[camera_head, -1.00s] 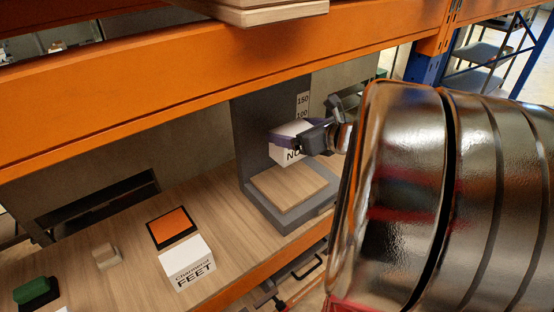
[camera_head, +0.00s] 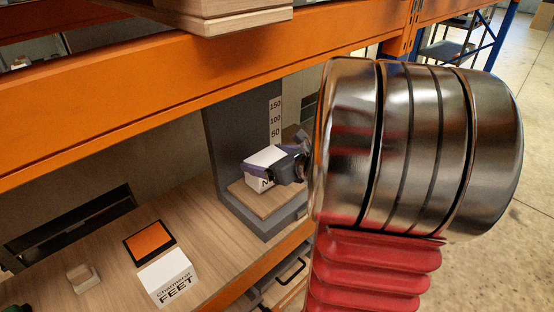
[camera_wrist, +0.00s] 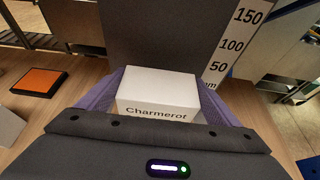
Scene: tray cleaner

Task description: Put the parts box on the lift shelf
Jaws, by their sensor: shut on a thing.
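The parts box is a white box with black lettering (camera_head: 263,158). It sits between the purple fingers of my gripper (camera_head: 268,167), which is shut on it. In the wrist view the box (camera_wrist: 158,90) shows the word "Charmerot" and a purple finger on each side. The lift shelf is a wooden plate (camera_head: 278,204) on a grey stand with a tall back (camera_head: 232,135) and a height scale. The box is over the plate, low and close to it. I cannot tell whether it touches the plate.
A white "Charmerot FEET" box (camera_head: 167,277) and an orange pad with a black rim (camera_head: 150,243) are on the wooden bench to the left. A small beige block (camera_head: 83,277) lies farther left. An orange rack beam (camera_head: 190,95) crosses above the bench.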

